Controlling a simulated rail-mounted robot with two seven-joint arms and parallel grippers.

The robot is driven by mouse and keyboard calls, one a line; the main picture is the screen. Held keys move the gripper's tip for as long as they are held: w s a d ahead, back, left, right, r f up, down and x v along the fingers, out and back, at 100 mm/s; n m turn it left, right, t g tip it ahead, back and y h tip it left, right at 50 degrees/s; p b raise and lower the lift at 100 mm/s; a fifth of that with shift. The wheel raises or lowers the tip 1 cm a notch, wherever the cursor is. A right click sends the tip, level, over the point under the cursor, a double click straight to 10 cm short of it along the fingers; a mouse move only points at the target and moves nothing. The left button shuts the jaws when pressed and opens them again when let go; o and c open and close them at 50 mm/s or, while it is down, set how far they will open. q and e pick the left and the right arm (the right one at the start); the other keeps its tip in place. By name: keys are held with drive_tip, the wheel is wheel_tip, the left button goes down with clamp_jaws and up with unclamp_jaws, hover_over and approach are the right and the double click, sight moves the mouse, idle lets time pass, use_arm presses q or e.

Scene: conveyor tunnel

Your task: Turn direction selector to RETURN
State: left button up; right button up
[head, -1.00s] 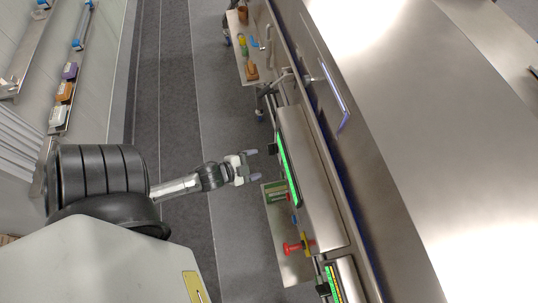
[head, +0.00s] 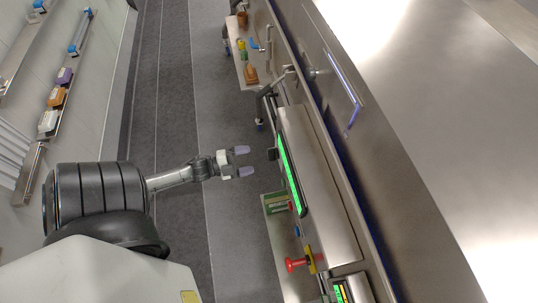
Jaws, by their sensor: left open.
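My left gripper (head: 243,161) reaches in from the left over the floor. It is open and empty, with its two pale fingertips pointing right towards the steel machine. A small black knob (head: 272,155) sits at the left edge of the green-lit panel (head: 290,175), just right of the fingertips and apart from them. I cannot read any label, so I cannot tell whether this knob is the direction selector. My right gripper is not in view.
A lower shelf (head: 275,230) holds a green box (head: 277,202). A farther shelf (head: 239,68) carries small coloured items. The steel machine top (head: 430,130) fills the right. Wall rails (head: 70,75) with boxes run at left. The grey floor between is clear.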

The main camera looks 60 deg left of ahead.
sight(269, 155)
use_arm(q)
drive_tip(key=x, duration=0.8)
drive_tip(key=shift+w, duration=0.2)
drive_tip(key=c, duration=0.9)
